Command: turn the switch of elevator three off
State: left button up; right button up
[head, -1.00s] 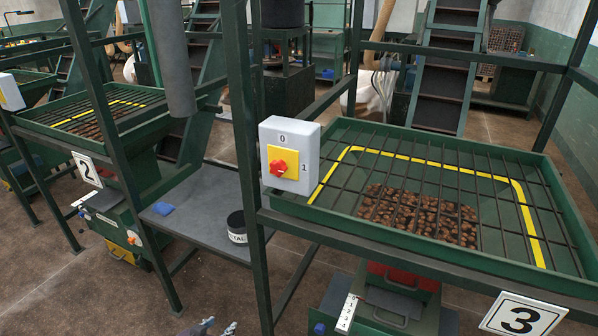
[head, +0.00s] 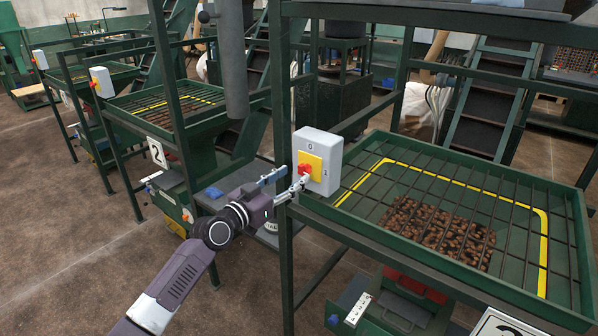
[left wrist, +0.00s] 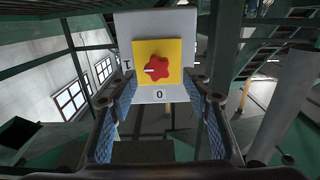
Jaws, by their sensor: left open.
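The grey switch box (head: 331,152) of elevator three is on a green post, with a yellow plate (head: 314,160) and a red knob (head: 304,169). "0" is marked above the plate and "1" at its right. In the left wrist view the box appears upside down; the knob (left wrist: 156,68) has its white mark toward "1". My left gripper (head: 286,183) is open in front of the knob. In the wrist view its two fingers (left wrist: 161,97) stand either side, short of the knob, and no contact shows. My right gripper is out of view.
The green tray (head: 450,170) with a bar grate and brown lumps lies right of the switch. A sign (head: 515,328), partly cut off, is at the bottom right. The green post (head: 285,240) stands close beside my gripper. Elevator two (head: 157,153) is at left.

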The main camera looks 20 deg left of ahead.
aim_at(302, 171)
pick_arm(q)
jog(key=shift+d+x, duration=0.2)
jog(key=shift+x, duration=0.95)
jog(key=shift+w+d+r, duration=0.1)
jog(key=shift+w+r, duration=0.05)
jog(key=shift+w, duration=0.3)
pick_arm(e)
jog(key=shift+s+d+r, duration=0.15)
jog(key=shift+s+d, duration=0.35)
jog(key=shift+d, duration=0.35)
pick_arm(q)
jog(key=shift+c, duration=0.5)
jog(key=c, duration=1.1)
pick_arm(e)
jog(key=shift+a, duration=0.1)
